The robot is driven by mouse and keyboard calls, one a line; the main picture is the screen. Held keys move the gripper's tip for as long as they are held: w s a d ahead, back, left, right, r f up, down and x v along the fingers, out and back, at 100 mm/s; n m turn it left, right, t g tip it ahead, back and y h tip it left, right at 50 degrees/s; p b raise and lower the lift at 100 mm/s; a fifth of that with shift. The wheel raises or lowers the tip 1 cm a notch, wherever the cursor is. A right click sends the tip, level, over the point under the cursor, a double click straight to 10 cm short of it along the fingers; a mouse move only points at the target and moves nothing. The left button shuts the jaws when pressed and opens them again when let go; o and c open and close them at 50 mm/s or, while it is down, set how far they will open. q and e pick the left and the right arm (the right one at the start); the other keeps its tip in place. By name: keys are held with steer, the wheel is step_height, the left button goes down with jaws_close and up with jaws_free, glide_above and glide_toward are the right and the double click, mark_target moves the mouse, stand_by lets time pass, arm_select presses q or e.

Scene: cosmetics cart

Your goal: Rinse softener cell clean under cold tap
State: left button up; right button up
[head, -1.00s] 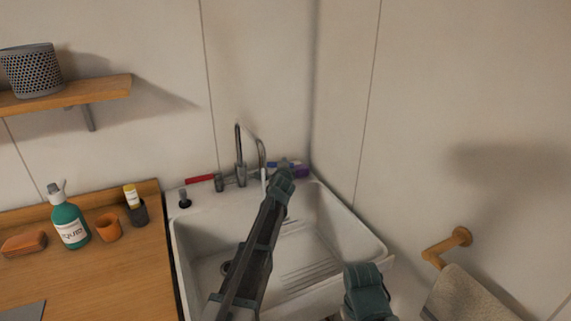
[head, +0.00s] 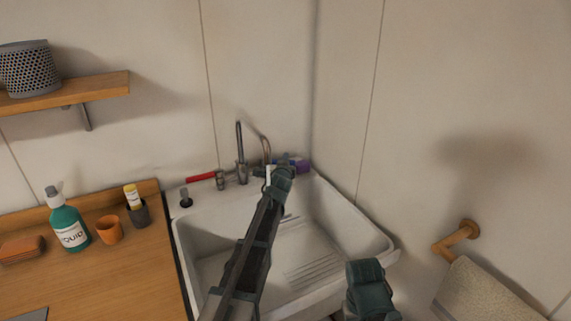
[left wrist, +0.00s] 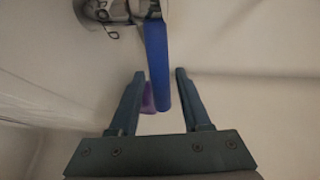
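The blue tap lever (left wrist: 157,65) shows in the left wrist view between the two fingers of my left gripper (left wrist: 160,74). The fingers stand apart, with a gap on each side of the lever. In the head view my left wrist covers most of this spot above the sink's back rim. The tap spout (head: 240,140) arches at the back of the sink (head: 345,225), with a red lever (head: 202,177) to its left. A small white piece below the spout end is too small to identify. My right arm is over the sink's front right; its fingers are hidden. I cannot make out the softener cell.
A purple object (head: 303,166) lies in the sink's back right corner. A wooden counter (head: 110,270) on the left holds a teal bottle (head: 68,222), an orange cup (head: 109,229) and a dark cup (head: 139,214). A towel (head: 480,295) hangs at right.

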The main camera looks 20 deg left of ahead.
arm_select(q)
steer(key=shift+o, duration=0.4)
steer(key=shift+s, duration=0.15)
steer(key=p+v, duration=0.3)
steer(key=v, duration=1)
steer(key=shift+s, duration=0.25)
steer(key=shift+d, duration=0.15)
